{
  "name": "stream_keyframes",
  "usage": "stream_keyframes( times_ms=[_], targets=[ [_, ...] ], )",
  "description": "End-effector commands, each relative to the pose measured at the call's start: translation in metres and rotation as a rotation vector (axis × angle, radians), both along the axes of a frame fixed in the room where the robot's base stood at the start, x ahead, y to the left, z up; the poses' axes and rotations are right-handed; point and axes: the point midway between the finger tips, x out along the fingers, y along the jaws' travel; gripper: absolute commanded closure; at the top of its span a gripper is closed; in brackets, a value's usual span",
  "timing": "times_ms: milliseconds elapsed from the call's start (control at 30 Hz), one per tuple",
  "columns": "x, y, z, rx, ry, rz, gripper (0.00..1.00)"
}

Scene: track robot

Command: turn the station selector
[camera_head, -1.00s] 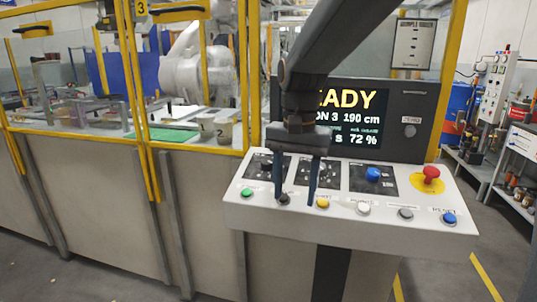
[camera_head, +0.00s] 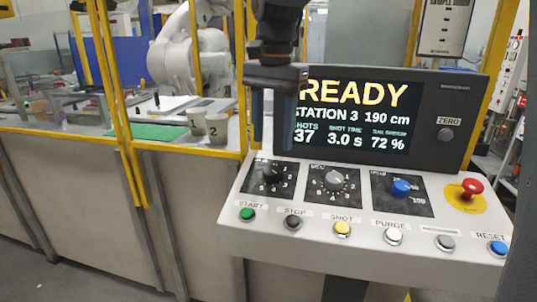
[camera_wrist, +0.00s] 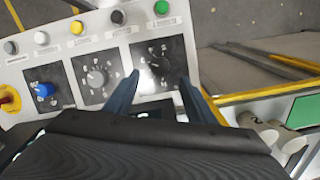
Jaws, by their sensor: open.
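The control panel (camera_head: 360,230) carries a black dial knob (camera_head: 268,172) on a dark numbered plate at its left; this appears to be the station selector, though its label is hidden. My gripper (camera_head: 277,150) points down above this knob, fingers apart and empty. In the wrist view the black knob (camera_wrist: 159,66) shows between and just beyond the fingertips (camera_wrist: 160,77). Contact is not visible. The display (camera_head: 350,120) reads READY and STATION 3, partly covered by my gripper.
A grey dial knob (camera_head: 334,181) and a blue knob (camera_head: 401,187) sit to the right, then a red mushroom button (camera_head: 471,187). Several push buttons, including green START (camera_head: 247,214), line the front edge. The display stands behind; a yellow-framed fence (camera_head: 130,130) is at left.

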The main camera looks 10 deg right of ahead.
Motion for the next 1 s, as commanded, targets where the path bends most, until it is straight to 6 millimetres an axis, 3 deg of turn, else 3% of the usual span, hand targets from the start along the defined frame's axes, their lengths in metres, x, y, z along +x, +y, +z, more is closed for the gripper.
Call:
stream_keyframes(
  times_ms=[167,600,967,1000],
  targets=[
    [0.000,0.000,-0.013,-0.001,0.002,0.000,0.50],
    [0.001,0.001,-0.072,0.000,0.001,0.000,0.50],
    [0.001,0.002,-0.078,0.000,0.000,0.001,0.50],
    [0.001,0.002,-0.078,0.000,0.000,0.001,0.55]
  ],
)
